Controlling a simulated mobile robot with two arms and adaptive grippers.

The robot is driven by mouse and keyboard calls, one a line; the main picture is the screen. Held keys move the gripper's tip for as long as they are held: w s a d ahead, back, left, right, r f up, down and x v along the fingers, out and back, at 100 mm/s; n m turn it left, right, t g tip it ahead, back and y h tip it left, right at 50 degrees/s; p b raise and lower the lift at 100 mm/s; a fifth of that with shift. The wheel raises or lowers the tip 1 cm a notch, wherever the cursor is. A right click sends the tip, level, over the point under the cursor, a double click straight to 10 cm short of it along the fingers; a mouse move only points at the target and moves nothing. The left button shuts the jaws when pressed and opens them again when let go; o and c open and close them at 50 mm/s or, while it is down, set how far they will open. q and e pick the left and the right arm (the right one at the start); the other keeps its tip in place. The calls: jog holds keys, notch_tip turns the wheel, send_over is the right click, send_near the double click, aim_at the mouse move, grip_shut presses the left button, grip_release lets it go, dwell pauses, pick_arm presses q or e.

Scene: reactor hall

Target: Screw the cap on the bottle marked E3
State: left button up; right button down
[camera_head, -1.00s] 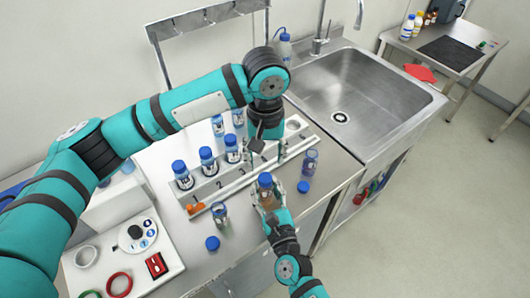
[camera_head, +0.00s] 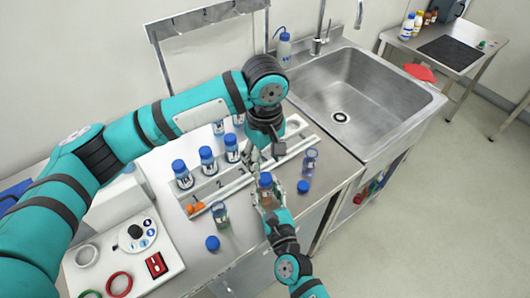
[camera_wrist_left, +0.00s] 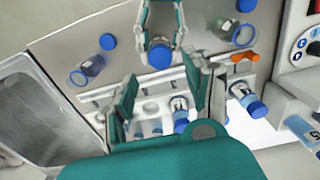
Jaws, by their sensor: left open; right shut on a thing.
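My right gripper (camera_head: 268,202) is shut on a brown-tinted bottle (camera_head: 265,193), upright at the bench's front edge. A blue cap (camera_head: 265,179) sits on its top; I cannot tell how tight it is. In the left wrist view this cap (camera_wrist_left: 160,55) shows from above, between the right gripper's fingers (camera_wrist_left: 160,30). My left gripper (camera_head: 262,158) is open and empty, pointing down just behind and above the cap; in its wrist view its spread fingers (camera_wrist_left: 160,80) are apart from the cap. I cannot read an E3 mark on any bottle.
A white rack (camera_head: 230,180) with several blue-capped bottles is behind. A sink (camera_head: 350,105) lies right, a device panel (camera_head: 120,262) left.

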aim_at(265, 177)
pick_arm(q)
notch_tip(265, 177, down, 6)
jog(key=shift+f, duration=0.1)
dwell(0.4)
